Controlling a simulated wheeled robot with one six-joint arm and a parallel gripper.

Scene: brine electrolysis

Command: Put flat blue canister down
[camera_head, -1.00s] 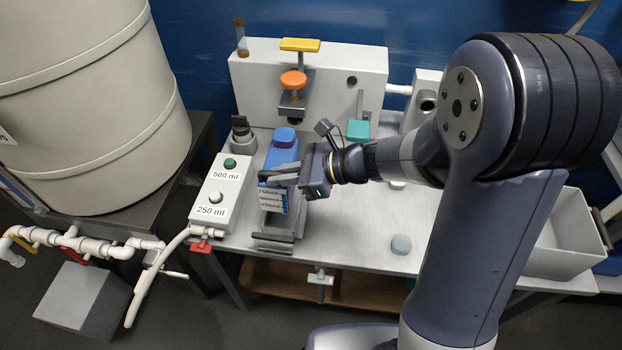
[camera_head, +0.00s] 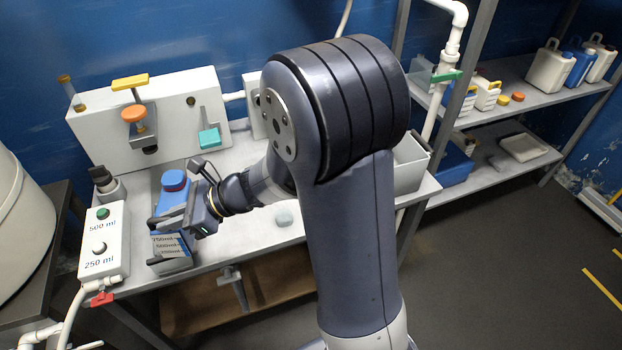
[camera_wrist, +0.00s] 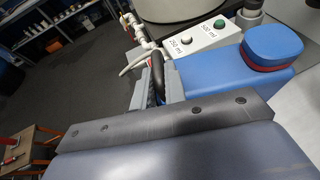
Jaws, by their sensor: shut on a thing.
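The flat blue canister (camera_head: 174,197) stands upright at the near left part of the workbench, beside the button box. It has a blue cap with a red ring under it, and volume markings show on a pale lower face. My gripper (camera_head: 166,222) is shut on the canister from the right side, with its fingers across the upper body. In the wrist view the blue canister (camera_wrist: 212,88) fills the middle right beyond the dark gripper body. The canister's underside is hidden, so I cannot tell whether it rests on the surface below.
The white button box (camera_head: 103,240) labelled 500 ml and 250 ml is close to the left. A filling unit (camera_head: 165,115) with orange and yellow parts stands behind. A shelf (camera_head: 520,95) with several canisters is at right.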

